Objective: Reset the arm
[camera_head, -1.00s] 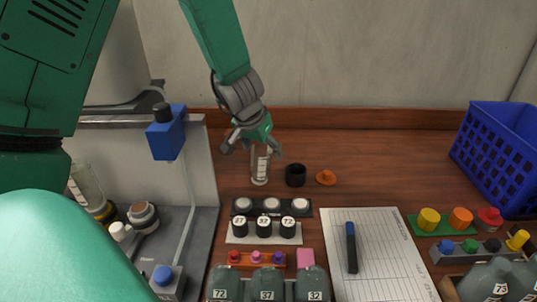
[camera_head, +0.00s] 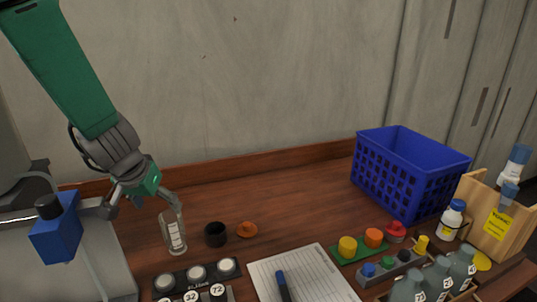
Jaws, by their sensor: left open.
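My left gripper (camera_head: 146,203) is open and empty at the left of the view, its green-and-grey hand pointing down. Its right finger overlaps the top of a clear glass vial (camera_head: 173,236) with a white label in the picture; whether they touch I cannot tell. The vial stands upright and uncapped on the wooden table. My left arm (camera_head: 65,65) comes in from the upper left. My right gripper is not in view.
A blue device (camera_head: 57,228) is left of the gripper. A numbered rack and clipboard (camera_head: 305,275) lie in front. A blue basket (camera_head: 410,170) stands back right. The table's back middle is clear.

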